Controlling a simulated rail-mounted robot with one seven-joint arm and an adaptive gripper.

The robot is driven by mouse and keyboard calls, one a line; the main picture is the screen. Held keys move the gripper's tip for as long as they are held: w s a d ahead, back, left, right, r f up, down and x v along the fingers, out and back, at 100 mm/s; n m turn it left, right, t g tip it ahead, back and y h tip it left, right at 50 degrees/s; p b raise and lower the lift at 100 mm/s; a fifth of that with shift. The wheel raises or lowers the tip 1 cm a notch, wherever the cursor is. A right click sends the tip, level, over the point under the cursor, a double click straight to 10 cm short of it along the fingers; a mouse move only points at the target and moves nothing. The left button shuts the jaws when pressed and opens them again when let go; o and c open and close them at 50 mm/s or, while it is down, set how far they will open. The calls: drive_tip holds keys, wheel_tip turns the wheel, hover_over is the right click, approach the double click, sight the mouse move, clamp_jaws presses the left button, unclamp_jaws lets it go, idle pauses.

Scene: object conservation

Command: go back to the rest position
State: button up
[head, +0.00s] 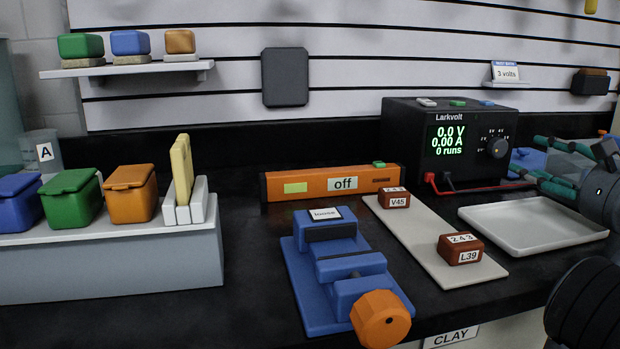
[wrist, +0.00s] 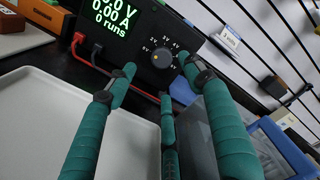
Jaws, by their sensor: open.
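My gripper (head: 528,160) is at the right edge of the head view, its teal fingers pointing left above the back of the white tray (head: 533,245). In the wrist view the fingers (wrist: 158,80) are spread apart with nothing between them, so it is open and empty. Beyond the fingertips stands the black Larkvolt power supply (head: 400,135), whose display reads 0.0 V, 0.00 A and 0 runs. Its knob (wrist: 162,57) shows close ahead in the wrist view. The tray's surface (wrist: 40,120) fills the lower left there.
A blue vise (head: 325,262) with an orange knob stands front centre. Two brown blocks, V45 (head: 393,198) and L39 (head: 460,250), rest on a pale board (head: 425,240). A clear bin (head: 572,165) is behind my gripper. Lidded boxes (head: 70,197) stand at left.

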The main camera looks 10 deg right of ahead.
sight(502, 144)
drive_tip(key=w, duration=0.9)
drive_tip(key=shift+w+a+f, duration=0.1)
drive_tip(key=shift+w+a, duration=0.1)
drive_tip(key=shift+w, duration=0.1)
drive_tip(key=r+m+p, duration=0.1)
drive_tip(key=p, duration=0.1)
drive_tip(key=shift+m+p, duration=0.3)
drive_tip(key=m+p, duration=0.2)
drive_tip(key=shift+s+d+r+p, duration=0.1)
drive_tip(key=shift+s+p, duration=0.1)
drive_tip(key=shift+p, duration=0.15)
drive_tip(key=m+p, duration=0.4)
drive_tip(key=p, duration=0.1)
drive_tip(key=shift+m, duration=0.4)
drive_tip(key=m+p, duration=0.3)
drive_tip(key=p, duration=0.1)
drive_tip(key=shift+d+m+p, duration=0.1)
drive_tip(key=shift+m+p, duration=0.2)
drive_tip(key=m+p, duration=0.3)
drive_tip(key=p, duration=0.1)
drive_tip(key=shift+m, duration=0.7)
drive_tip(key=s, duration=0.4)
drive_tip(key=shift+s+d+f, duration=0.15)
drive_tip(key=shift+d+f, duration=0.05)
drive_tip(key=shift+f, duration=0.2)
drive_tip(key=shift+s, duration=0.5)
drive_tip(key=shift+r, duration=0.1)
